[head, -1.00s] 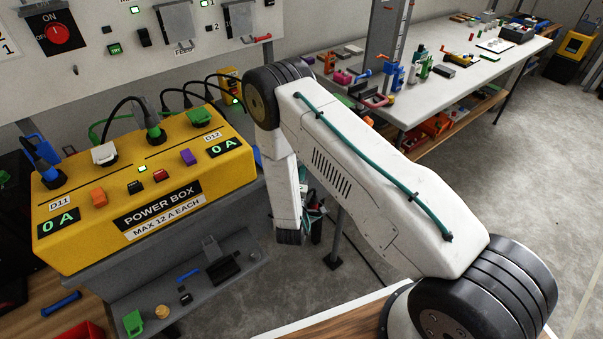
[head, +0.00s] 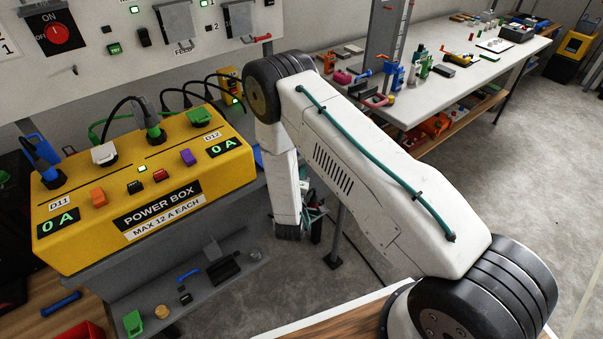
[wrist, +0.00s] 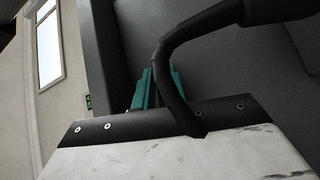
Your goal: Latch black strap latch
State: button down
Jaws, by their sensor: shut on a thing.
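My gripper shows in the wrist view (wrist: 161,84) as two teal fingers rising past a dark mounting plate. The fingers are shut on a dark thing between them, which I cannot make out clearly. A black curved cable crosses in front of them and hides part of the grip. In the head view only a bit of teal and black from the gripper end (head: 314,212) shows, low beside my white arm link. I cannot tell the black strap latch apart from the dark surfaces in either view.
A yellow power box (head: 215,160) with plugged cables stands at the left, above a grey shelf (head: 155,292) holding small loose parts. A white workbench (head: 420,98) with many parts is behind my arm. Large dark grey panels (wrist: 230,70) fill much of the wrist view. Grey floor is open at right.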

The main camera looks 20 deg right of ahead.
jog(key=shift+s+a+f+m+g+y, duration=0.2)
jog(key=shift+a+f+m+g+y, duration=0.35)
jog(key=shift+m+g+y, duration=0.95)
jog(key=shift+s+a+f+m+g+y, duration=0.25)
jog(key=shift+a+f+m+g+y, duration=0.55)
jog(key=shift+m+y, duration=0.75)
jog(key=shift+s+a+f+m+g+y, duration=0.2)
jog(key=shift+a+m+g+y, duration=0.25)
jog(key=shift+m+g+y, duration=1.15)
jog(key=shift+a+n+y, duration=0.1)
jog(key=shift+n+y, duration=0.25)
jog(key=c, duration=1.7)
grip_release()
